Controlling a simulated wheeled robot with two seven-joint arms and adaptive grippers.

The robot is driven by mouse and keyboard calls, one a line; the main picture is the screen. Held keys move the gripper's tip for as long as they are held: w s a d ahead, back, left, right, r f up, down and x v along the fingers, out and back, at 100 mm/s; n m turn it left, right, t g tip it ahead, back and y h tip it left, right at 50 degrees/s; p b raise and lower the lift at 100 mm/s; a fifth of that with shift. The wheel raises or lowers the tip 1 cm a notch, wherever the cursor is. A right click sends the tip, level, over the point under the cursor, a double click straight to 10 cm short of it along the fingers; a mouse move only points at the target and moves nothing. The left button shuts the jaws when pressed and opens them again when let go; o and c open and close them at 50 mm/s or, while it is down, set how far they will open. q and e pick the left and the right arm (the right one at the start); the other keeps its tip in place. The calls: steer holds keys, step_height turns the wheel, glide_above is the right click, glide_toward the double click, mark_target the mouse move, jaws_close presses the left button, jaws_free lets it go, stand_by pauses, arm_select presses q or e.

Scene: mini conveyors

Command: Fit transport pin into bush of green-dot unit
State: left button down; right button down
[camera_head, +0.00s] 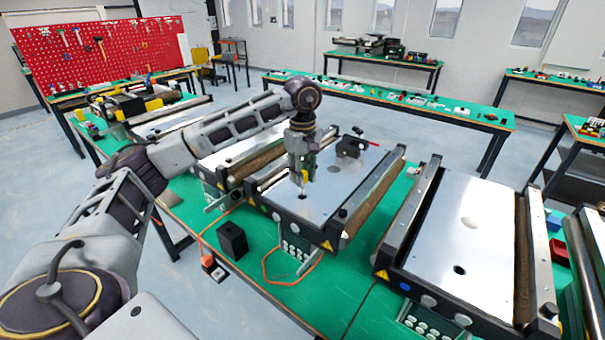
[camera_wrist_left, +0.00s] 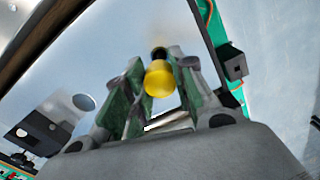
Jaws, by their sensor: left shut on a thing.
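My left gripper (camera_head: 303,174) is shut on the transport pin, whose yellow knob (camera_wrist_left: 160,79) sits between the fingers in the wrist view. The pin points down at the near part of the middle conveyor unit's metal top (camera_head: 325,198). A dark round bush (camera_head: 302,196) lies right at the pin's lower end. A dark part also shows just beyond the knob in the wrist view. I cannot tell whether the tip is inside the bush or just above it. My right gripper is not in view.
The right conveyor unit (camera_head: 472,207) has its own dark bush (camera_head: 459,270) and a blue dot (camera_head: 405,286). A black block (camera_head: 231,241) stands on the green table left of the middle unit. An orange cable (camera_head: 268,273) lies in front. A black fixture (camera_head: 350,146) sits at the middle unit's far end.

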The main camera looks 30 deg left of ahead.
arm_select(q)
steer(key=shift+f+b, duration=0.5)
steer(key=shift+f, duration=0.3)
stand_by(0.6)
steer(key=c, duration=1.1)
jaws_free()
steer(key=o, duration=0.6)
steer(key=shift+c, duration=0.2)
steer(key=shift+r, duration=0.15)
steer(key=shift+r+p, duration=2.25)
steer(key=shift+r, duration=1.1)
